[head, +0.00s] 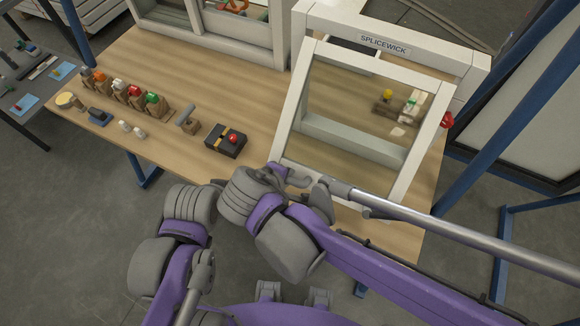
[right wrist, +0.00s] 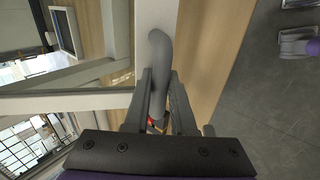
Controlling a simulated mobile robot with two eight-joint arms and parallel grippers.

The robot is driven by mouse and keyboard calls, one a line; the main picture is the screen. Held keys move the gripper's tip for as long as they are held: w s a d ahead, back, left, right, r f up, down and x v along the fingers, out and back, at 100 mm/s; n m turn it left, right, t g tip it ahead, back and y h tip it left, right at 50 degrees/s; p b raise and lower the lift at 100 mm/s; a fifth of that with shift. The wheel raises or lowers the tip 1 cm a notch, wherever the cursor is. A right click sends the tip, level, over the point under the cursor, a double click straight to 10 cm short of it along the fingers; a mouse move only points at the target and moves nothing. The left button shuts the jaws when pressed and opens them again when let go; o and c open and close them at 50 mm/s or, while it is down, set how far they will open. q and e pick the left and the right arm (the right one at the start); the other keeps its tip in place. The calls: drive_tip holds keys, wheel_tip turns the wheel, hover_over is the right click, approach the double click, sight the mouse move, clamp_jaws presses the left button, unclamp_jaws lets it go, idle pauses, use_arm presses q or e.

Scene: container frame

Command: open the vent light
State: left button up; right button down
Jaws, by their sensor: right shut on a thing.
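The vent light is a pale-framed glazed sash (head: 423,150) in the white outer frame marked SPLICEWICK (head: 315,12). Its top edge is near the frame's head, and its lower edge stands out towards me. The frame's bottom rail shows through the glass. My right gripper (head: 292,178) is at the sash's lower left edge. In the right wrist view, my right gripper (right wrist: 161,76) is shut on a grey curved handle (right wrist: 158,48), its fingers on either side of it. My left arm shows at the lower left in the head view, but I cannot make out its gripper.
On the wooden bench (head: 215,75) stand a black box with a red button (head: 225,143), several coloured-top items (head: 120,90) and another white frame (head: 235,25). A red part (head: 447,120) is at the frame's right side. Blue posts (head: 490,100) stand at the right.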

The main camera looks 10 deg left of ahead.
drive_tip(key=shift+s+r, duration=0.15)
drive_tip(key=shift+r, duration=0.1)
drive_tip(key=c, duration=0.8)
unclamp_jaws()
drive_tip(key=shift+o, duration=0.2)
drive_tip(key=v, duration=1)
drive_tip(key=shift+s+r+p, duration=0.2)
drive_tip(key=shift+r+p, duration=0.1)
drive_tip(key=shift+r, duration=0.05)
drive_tip(key=shift+a, duration=0.1)
